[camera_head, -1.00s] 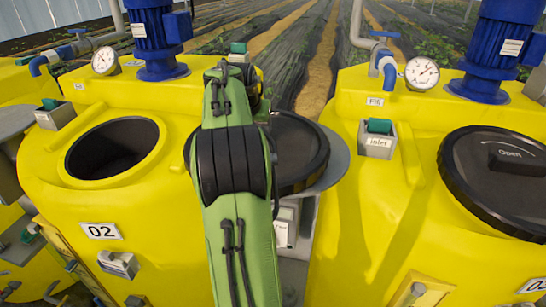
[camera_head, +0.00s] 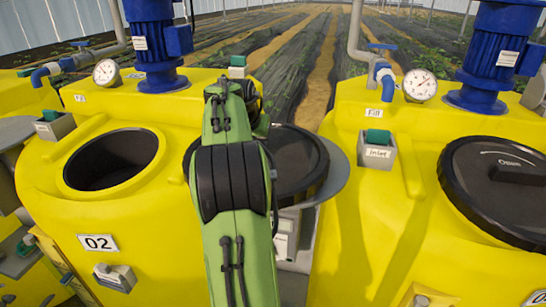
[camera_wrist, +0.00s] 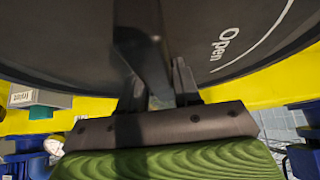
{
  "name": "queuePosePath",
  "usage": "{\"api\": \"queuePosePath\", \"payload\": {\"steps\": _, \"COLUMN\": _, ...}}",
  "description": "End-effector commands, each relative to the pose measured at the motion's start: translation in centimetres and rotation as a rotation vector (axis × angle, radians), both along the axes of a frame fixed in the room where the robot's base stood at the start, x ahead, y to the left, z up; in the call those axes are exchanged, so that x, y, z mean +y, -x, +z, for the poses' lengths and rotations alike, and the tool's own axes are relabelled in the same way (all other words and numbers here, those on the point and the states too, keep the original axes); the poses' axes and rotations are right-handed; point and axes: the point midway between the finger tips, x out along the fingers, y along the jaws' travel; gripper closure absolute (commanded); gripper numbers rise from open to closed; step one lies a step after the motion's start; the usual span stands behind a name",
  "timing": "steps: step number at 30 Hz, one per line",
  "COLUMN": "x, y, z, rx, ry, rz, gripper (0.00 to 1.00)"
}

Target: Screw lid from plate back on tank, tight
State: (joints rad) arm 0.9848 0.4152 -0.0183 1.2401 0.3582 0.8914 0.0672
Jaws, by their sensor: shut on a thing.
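The black round lid (camera_head: 302,166) lies over the grey plate (camera_head: 333,178) between two yellow tanks in the head view, partly hidden behind my arm. Tank 02 (camera_head: 62,212) stands to the left with its round mouth (camera_head: 110,160) open and dark inside. In the wrist view the lid's dark underside-lit face (camera_wrist: 235,30) fills the top, with the word "Open" on it. The head view does not show the fingers.
The right tank (camera_head: 360,240) wears its own black lid (camera_head: 500,185). Blue motors (camera_head: 150,45), pressure gauges (camera_head: 420,85) and small labelled boxes (camera_head: 377,150) rise around the tank tops. Clear yellow tank top lies around the open mouth.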

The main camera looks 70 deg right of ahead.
Motion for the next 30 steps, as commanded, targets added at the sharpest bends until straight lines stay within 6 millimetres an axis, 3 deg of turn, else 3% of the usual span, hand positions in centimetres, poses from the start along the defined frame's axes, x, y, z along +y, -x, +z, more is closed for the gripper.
{"api": "queuePosePath", "payload": {"steps": 18, "x": 0.0, "y": 0.0, "z": 5.1, "rx": 0.000, "ry": 0.000, "rz": 0.000, "gripper": 0.98}}
{"api": "queuePosePath", "payload": {"steps": 30, "x": 0.0, "y": 0.0, "z": 5.1, "rx": 0.000, "ry": 0.003, "rz": 0.000, "gripper": 0.98}}
